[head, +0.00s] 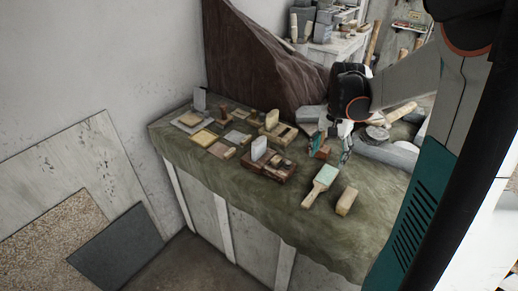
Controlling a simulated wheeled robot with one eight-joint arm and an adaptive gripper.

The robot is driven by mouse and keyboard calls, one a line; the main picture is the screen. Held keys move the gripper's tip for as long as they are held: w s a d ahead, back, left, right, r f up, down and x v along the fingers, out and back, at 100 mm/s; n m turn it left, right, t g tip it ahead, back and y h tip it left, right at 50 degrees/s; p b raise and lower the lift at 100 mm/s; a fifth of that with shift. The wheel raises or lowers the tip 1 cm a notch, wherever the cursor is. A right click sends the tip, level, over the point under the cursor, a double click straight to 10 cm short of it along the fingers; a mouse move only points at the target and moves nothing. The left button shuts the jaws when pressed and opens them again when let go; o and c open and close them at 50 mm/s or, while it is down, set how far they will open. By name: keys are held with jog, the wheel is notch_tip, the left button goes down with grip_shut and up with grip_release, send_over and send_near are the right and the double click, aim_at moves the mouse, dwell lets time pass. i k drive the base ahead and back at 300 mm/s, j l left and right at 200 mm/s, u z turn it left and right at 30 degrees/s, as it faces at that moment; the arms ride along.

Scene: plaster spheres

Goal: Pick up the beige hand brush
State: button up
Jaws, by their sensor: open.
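A beige, elongated block-like thing (347,201) lies near the front edge of the cloth-covered table; it may be the beige hand brush, but its bristles cannot be made out. Just left of it lies a flat tool with a pale green face (325,176) and a beige handle, which also looks brush-like. My gripper (335,150) points down over the table, behind these two and apart from them. Its fingers are spread, with nothing seen held between them. A small reddish-brown block (322,152) sits close by its fingertips.
The table (290,213) has a green cloth. Several small blocks and a dark red-brown tray (268,168) stand to the left. Grey stone-like pieces (385,150) lie to the right, and a brown draped sheet (255,60) rises behind. The cloth's front strip is mostly clear.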

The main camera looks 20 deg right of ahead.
aim_at(345, 202)
jog(key=j+z, duration=0.15)
jog(key=z, duration=0.3)
jog(key=j+z, duration=0.1)
jog(key=z, duration=0.35)
jog(key=k+z, duration=0.1)
jog(key=z, duration=0.4)
jog(key=j, duration=0.05)
